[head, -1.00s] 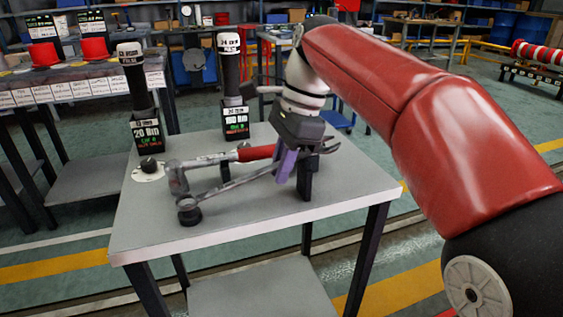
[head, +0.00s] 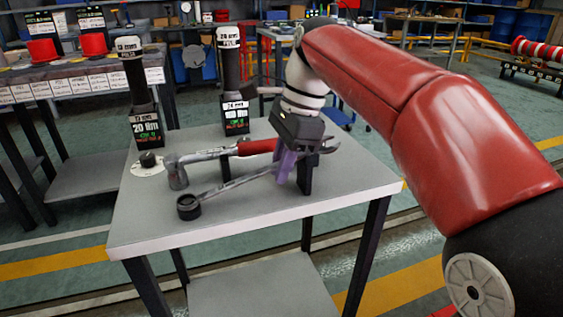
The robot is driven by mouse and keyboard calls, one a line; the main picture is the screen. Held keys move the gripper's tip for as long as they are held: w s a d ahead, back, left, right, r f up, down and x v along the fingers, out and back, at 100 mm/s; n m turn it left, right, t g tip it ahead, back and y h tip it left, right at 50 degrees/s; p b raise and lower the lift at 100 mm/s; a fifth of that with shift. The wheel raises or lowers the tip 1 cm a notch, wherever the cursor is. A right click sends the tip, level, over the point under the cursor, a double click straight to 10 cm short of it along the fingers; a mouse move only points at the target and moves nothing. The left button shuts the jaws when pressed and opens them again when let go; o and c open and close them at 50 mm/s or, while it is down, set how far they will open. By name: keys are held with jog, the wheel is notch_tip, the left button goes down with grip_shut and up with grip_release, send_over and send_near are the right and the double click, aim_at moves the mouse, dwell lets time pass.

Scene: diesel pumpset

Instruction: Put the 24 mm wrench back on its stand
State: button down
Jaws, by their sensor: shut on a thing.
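The wrench (head: 240,183) is a long grey metal bar on the grey worktable. My gripper (head: 284,166), with purple fingers, is shut on the wrench's shaft near the jaw end.
A red-handled tool (head: 258,147) lies behind the wrench, close to its shaft. Two labelled black columns (head: 143,100) and (head: 234,85) stand at the table's back. The table's (head: 250,215) front strip is clear.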

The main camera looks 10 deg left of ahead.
jog(key=shift+f, duration=0.35)
jog(key=c, duration=1.3)
grip_release()
jog(key=p+v, duration=0.2)
jog(key=v, duration=0.5)
jog(key=shift+w+d+r, duration=0.15)
jog(key=shift+r, duration=0.25)
